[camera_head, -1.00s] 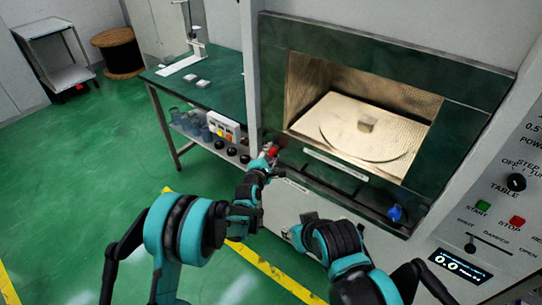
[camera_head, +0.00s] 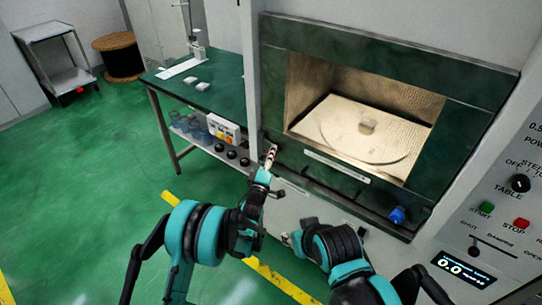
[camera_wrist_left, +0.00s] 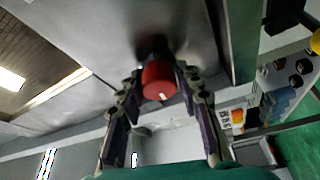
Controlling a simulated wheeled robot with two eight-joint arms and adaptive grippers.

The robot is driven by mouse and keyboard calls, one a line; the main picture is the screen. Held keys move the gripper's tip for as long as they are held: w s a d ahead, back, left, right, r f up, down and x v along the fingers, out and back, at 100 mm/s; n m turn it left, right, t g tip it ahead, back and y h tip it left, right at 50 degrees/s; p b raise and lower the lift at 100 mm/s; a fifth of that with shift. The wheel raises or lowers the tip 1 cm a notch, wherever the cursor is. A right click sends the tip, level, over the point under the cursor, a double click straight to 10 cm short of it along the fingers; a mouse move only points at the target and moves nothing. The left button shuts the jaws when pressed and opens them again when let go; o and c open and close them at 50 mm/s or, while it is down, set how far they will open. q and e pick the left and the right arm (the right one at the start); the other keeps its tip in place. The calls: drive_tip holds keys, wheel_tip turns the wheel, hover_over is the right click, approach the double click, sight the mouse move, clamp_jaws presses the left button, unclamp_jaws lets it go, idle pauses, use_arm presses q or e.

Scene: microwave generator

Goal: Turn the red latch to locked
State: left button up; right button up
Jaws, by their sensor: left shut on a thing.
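The red latch (camera_wrist_left: 158,80) is a round red knob with a small white mark, on a dark stem at the front of the oven in the left wrist view. The two fingers of my left gripper (camera_wrist_left: 160,88) are on either side of it and shut on it. In the head view my left gripper (camera_head: 269,159) is at the lower left corner of the oven opening and largely hides the latch. My right gripper (camera_head: 289,239) is low in front of the oven, away from the latch; its fingers are too small to read.
A blue knob (camera_head: 397,214) is at the lower right. A control panel (camera_head: 500,225) is at the right. A green-topped bench (camera_head: 215,75) stands left of the oven.

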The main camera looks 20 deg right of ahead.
use_arm(q)
drive_tip(key=m+h, duration=0.1)
drive_tip(key=m, duration=0.2)
drive_tip(key=m+h, duration=0.1)
drive_tip(key=m, duration=0.2)
drive_tip(key=shift+m+t+h, duration=0.3)
drive_tip(key=shift+h, duration=0.1)
drive_tip(key=o, duration=1.1)
drive_tip(key=shift+d, duration=0.15)
wheel_tip(320, 180, up, 9)
drive_tip(key=shift+w+d+r, duration=0.1)
drive_tip(key=shift+r, duration=0.4)
